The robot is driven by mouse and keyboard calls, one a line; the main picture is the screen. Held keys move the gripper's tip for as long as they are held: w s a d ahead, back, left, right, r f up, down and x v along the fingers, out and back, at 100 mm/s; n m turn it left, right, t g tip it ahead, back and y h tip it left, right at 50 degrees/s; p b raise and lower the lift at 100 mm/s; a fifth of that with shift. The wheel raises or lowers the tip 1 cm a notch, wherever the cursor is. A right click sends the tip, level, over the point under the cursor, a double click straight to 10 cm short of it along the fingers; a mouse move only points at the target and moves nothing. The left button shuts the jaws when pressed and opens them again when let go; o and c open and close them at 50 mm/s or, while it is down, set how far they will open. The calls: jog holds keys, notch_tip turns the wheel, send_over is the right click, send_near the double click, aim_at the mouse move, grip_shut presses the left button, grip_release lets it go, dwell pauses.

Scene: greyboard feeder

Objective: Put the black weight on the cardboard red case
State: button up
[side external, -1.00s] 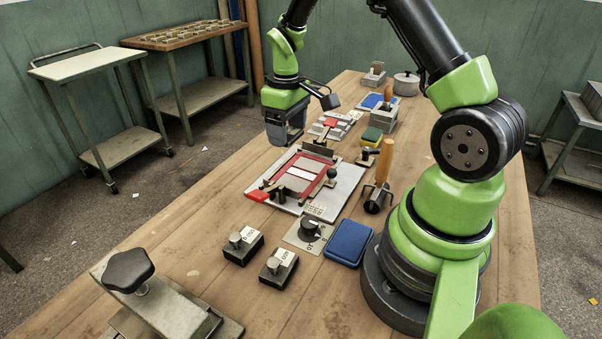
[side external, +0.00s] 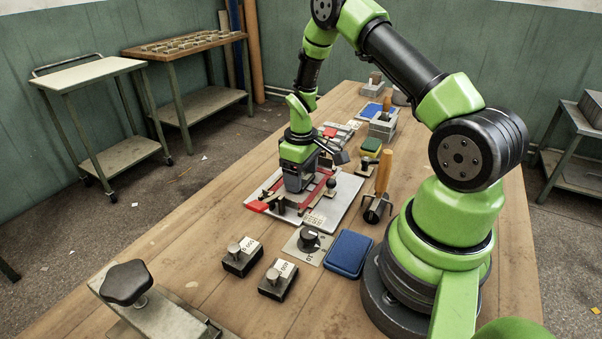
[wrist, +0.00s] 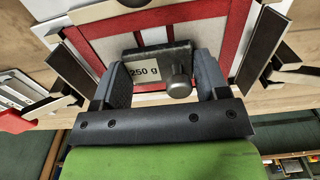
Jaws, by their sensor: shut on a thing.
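My gripper (side external: 297,187) is shut on a black weight (wrist: 150,58) marked "250 g", with a grey knob; the wrist view shows it between the two fingers. In the side view the fingers and wrist largely hide the weight. The red case (side external: 319,187) is a red frame around grey board and lighter strips, lying on a pale plate. It also shows in the wrist view (wrist: 150,20). The gripper and weight are low over the middle of this case. I cannot tell whether the weight touches the board.
Two other black weights, (side external: 241,257) and (side external: 278,280), stand on the table toward the camera. Near them are a dial (side external: 308,240) and a blue pad (side external: 348,253). A wooden-handled roller (side external: 377,207) stands right of the plate.

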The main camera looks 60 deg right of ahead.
jog(key=shift+f, duration=0.1)
jog(key=o, duration=1)
jog(key=shift+o, duration=0.2)
